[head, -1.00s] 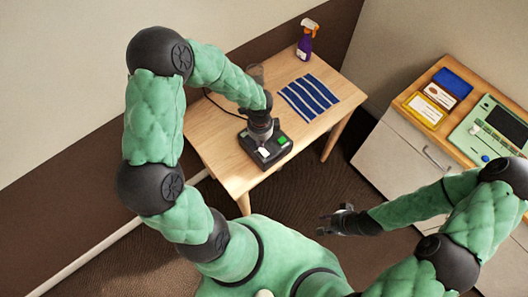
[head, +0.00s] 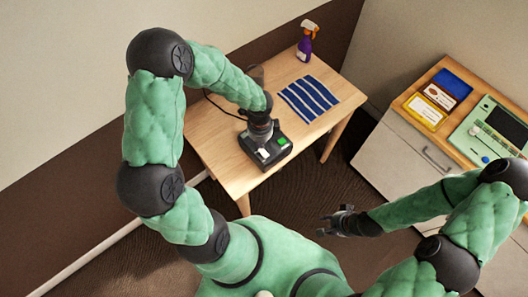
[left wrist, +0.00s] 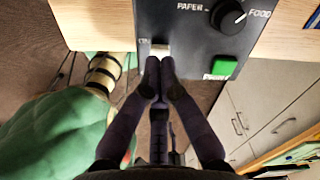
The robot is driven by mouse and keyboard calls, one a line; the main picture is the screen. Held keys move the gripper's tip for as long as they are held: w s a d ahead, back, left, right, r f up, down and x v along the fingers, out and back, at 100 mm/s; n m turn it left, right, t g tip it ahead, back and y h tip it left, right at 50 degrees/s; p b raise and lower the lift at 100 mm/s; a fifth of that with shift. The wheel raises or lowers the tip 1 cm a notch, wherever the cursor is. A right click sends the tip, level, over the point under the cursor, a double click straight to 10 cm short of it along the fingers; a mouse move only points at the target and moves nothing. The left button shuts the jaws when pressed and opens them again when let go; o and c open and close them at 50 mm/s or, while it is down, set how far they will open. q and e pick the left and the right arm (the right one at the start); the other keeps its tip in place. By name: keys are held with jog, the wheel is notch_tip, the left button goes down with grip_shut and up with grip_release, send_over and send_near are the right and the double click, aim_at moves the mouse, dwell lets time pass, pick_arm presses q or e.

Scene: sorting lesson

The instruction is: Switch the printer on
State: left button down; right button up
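A dark control box (head: 250,150) with a green button (head: 282,141) and a white switch (head: 263,154) sits on the wooden table. In the left wrist view the box (left wrist: 190,42) shows a black knob (left wrist: 228,17) between the words PAPER and FOOD, the white switch (left wrist: 160,48) and the green button (left wrist: 223,67), its label partly cut off. My left gripper (left wrist: 158,68) is shut and empty, its tips just by the white switch; I cannot tell whether they touch. My right gripper (head: 326,224) is open and empty above the floor. No printer label is readable.
On the table (head: 222,158) lie several blue strips (head: 308,98), with a purple spray bottle (head: 306,42) behind. A clear container (head: 256,73) stands partly behind my left arm. The cabinet at right holds a light green device (head: 490,128) and blue, white and yellow trays (head: 424,110).

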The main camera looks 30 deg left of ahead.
pick_arm(q)
jog(key=shift+f+b, duration=1)
jog(key=shift+f, duration=0.25)
jog(key=shift+r, duration=0.1)
dwell(0.4)
notch_tip(320, 180, up, 8)
jog(key=p, duration=0.7)
dwell(0.3)
dwell(0.5)
jog(key=s+d+f+n+h+b, duration=0.1)
jog(key=s+d+f+n+b, duration=0.2)
jog(key=f+n, duration=0.3)
jog(key=s+d+f+n+h+b, duration=0.1)
jog(key=s+d+f+n+b, duration=0.3)
jog(key=f, duration=0.6)
jog(key=s+d+f+n+h+b, duration=0.2)
jog(key=s+d+f+n+b, duration=0.1)
jog(key=d+f+n, duration=0.4)
jog(key=shift+s+d+f+n, duration=0.25)
jog(key=shift+s+f+n, duration=0.45)
jog(key=shift+n, duration=0.2)
